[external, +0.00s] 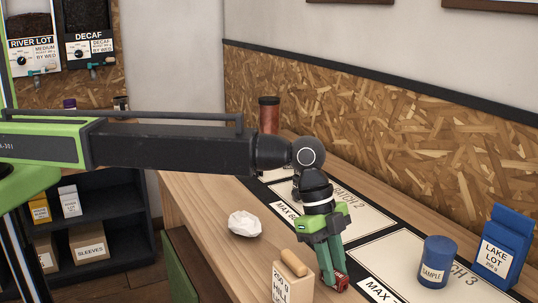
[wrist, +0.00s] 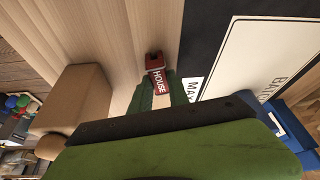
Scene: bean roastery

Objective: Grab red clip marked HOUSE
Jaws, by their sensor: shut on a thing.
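The red clip marked HOUSE (wrist: 158,82) is between the fingertips of my gripper (wrist: 158,94) in the wrist view, its white lettering facing the camera. In the external view my gripper (external: 334,280) points down at the bench's front half, with the red clip (external: 341,283) at its tips. The green fingers are shut on the clip. Part of the clip is hidden by the fingers. I cannot tell whether the clip touches the bench top.
A tan bag with a rolled top (external: 292,282) stands close to the left of my gripper. A blue SAMPLE tin (external: 436,264) and a blue LAKE LOT bag (external: 503,250) stand to the right. Crumpled paper (external: 244,224) lies to the left. A reddish jar (external: 269,115) stands behind.

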